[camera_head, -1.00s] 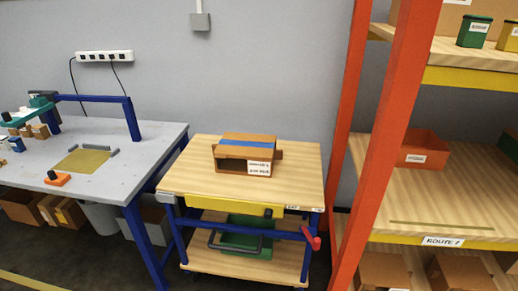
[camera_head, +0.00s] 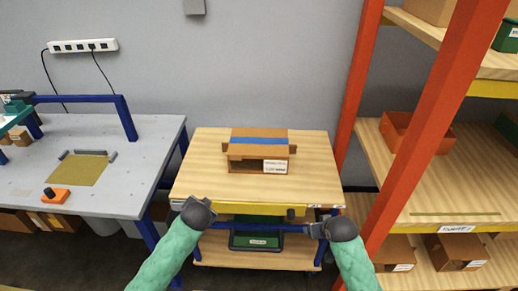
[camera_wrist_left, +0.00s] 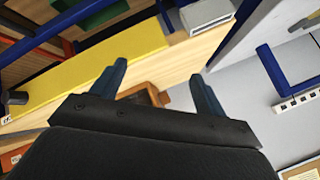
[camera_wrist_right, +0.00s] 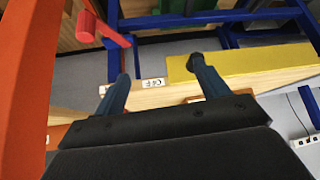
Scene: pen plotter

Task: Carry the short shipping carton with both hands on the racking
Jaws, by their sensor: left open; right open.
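The short shipping carton (camera_head: 245,152) is brown with a blue stripe on top and a white label on its front. It stands on the wooden top of the cart (camera_head: 310,170). My left gripper (camera_head: 212,212) is open and empty in front of the cart's front edge, to the carton's left. My right gripper (camera_head: 324,226) is open and empty at the cart's front right. The left wrist view shows its spread fingers (camera_wrist_left: 158,85) with a brown piece of the carton (camera_wrist_left: 148,95) beyond. The right wrist view shows open fingers (camera_wrist_right: 160,88) by the cart's front edge.
The orange racking (camera_head: 400,150) stands at the right, its middle shelf (camera_head: 440,185) partly bare, with an orange bin (camera_head: 400,130) at the back. A grey workbench (camera_head: 120,150) stands at the left. A green crate (camera_head: 258,241) sits on the cart's lower shelf.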

